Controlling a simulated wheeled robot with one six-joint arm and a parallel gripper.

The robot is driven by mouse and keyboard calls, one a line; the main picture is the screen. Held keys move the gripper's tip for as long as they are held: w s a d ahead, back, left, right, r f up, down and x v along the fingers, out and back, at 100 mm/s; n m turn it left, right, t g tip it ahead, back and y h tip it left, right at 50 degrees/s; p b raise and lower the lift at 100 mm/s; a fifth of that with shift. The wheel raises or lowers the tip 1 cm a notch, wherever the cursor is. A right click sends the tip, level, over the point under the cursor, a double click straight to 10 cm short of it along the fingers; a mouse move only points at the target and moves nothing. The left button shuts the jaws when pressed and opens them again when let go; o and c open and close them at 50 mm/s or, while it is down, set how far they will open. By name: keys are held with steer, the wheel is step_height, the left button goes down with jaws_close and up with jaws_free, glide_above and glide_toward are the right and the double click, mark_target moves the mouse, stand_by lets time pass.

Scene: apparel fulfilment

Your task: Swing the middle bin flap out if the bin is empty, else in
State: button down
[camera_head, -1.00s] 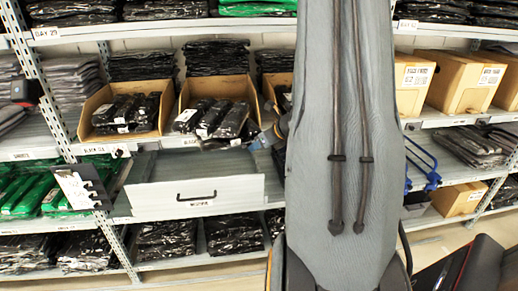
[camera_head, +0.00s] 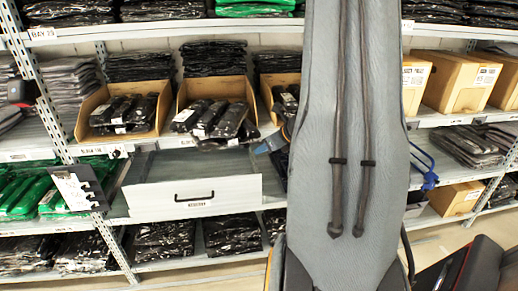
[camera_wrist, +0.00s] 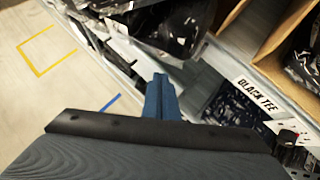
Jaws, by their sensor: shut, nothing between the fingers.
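The middle bin (camera_head: 183,94) is an open cardboard box on the middle shelf, holding several dark plastic-wrapped packs (camera_head: 222,121). A white "BLACK TEE" label (camera_wrist: 258,95) on the shelf edge shows in the wrist view. A small dark piece (camera_wrist: 288,136) with a white and a red mark is beside that label; I cannot tell whether it is the flap or how it is turned. My gripper (camera_wrist: 160,97) is shut and empty, its blue fingers near the shelf edge, apart from the label. In the head view it is partly hidden behind my arm.
Another filled cardboard bin (camera_head: 160,103) stands to the left, and one (camera_head: 267,85) is partly behind my arm at right. A white drawer front with a black handle (camera_head: 192,199) juts out below. Floor (camera_wrist: 40,95) is clear at the wrist view's left.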

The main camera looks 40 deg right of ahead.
steer(key=s+a+f+b+v, duration=0.1)
steer(key=v, duration=1)
steer(key=m+t+h, duration=0.1)
steer(key=t, duration=0.7)
glide_toward(248, 146)
steer(key=w+p, duration=0.5)
steer(key=shift+w+a+f, duration=0.1)
steer(key=shift+w, duration=0.55)
